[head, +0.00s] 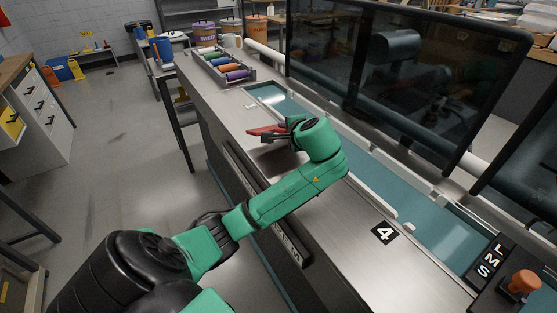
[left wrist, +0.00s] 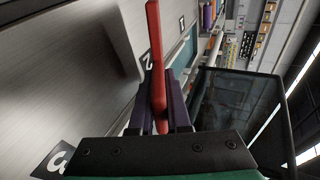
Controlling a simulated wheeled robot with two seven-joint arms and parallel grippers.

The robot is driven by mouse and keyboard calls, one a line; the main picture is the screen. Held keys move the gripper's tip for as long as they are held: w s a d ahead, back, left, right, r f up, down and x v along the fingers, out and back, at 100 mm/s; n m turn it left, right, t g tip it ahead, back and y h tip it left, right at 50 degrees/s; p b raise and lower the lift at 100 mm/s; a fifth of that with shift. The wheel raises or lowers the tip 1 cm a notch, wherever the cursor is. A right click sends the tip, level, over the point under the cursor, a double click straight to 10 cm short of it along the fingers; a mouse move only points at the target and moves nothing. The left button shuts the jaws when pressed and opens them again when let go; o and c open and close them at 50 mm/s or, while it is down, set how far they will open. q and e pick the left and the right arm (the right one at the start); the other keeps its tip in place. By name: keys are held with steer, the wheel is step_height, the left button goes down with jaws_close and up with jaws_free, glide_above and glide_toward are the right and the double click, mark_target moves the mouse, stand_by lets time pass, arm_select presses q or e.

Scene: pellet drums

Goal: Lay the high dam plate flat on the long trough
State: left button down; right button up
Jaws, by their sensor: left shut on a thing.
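My left gripper (head: 278,135) is shut on a red plate (head: 262,130), which I take to be the high dam plate. It is held above the steel bench top, with a dark shadow beneath. In the left wrist view the red plate (left wrist: 155,45) shows edge-on as a narrow strip between the two dark fingers (left wrist: 158,118). The long teal channel (head: 365,160), which looks like the long trough, runs beside the gripper, on its right. The plate is apart from it. My right gripper is out of view.
A rack of coloured rolls (head: 222,65) stands at the bench's far end. A dark glass guard (head: 405,80) rises behind the channel. An orange knob (head: 524,282) sits on a control box at lower right. The steel top near label 4 (head: 384,233) is clear.

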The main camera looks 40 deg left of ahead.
arm_select(q)
step_height(320, 180, down, 3)
steer(key=shift+w+r, duration=0.1)
steer(key=shift+s, duration=0.2)
steer(key=shift+s+r, duration=0.15)
steer(key=c, duration=1)
jaws_free()
steer(key=shift+c, duration=0.2)
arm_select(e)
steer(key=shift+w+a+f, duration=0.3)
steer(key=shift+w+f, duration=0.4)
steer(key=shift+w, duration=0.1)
